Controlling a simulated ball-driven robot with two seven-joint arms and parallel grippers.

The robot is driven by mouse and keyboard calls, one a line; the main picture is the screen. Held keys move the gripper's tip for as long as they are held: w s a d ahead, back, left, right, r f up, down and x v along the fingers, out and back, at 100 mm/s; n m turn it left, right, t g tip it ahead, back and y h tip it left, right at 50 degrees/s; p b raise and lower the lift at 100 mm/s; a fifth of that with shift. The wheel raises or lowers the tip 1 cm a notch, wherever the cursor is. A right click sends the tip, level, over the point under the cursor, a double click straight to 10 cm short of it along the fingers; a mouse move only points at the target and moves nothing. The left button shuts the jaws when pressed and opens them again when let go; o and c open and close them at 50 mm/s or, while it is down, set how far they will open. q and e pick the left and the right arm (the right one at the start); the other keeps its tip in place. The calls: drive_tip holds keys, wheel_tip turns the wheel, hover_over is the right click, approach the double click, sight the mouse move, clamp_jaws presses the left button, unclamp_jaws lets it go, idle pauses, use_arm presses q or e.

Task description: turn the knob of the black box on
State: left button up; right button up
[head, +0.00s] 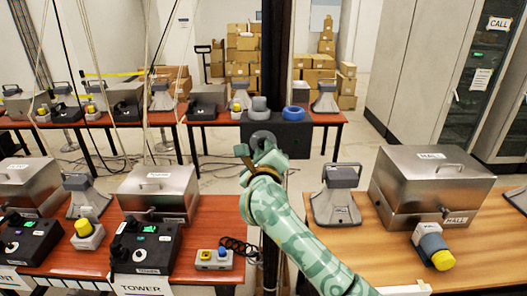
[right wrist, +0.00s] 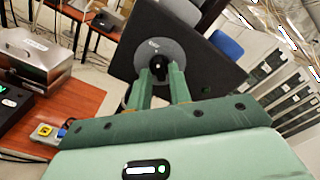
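The black box (head: 290,137) stands at the back centre, at the near edge of the far red table. Its front bears a round grey dial with a dark knob (head: 262,136). In the right wrist view the black box (right wrist: 215,85) looks tilted, and the dark knob (right wrist: 184,63) sits in the grey disc. My right gripper (head: 264,148) reaches up to the knob. Its two green fingers (right wrist: 167,72) stand apart with a gap, tips at the knob; whether they touch it is unclear. My left gripper is not in view.
Metal boxes (head: 162,192) (head: 425,180) and a grey stand (head: 338,196) are on nearer tables. A dark post rises behind the box. Cardboard boxes (head: 243,58) fill the back.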

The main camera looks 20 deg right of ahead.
clamp_jaws()
drive_tip(key=shift+a+m+b, duration=0.1)
drive_tip(key=shift+m+b, duration=9)
drive_tip(key=shift+b, duration=1.15)
drive_tip(key=shift+o, duration=2.2)
unclamp_jaws()
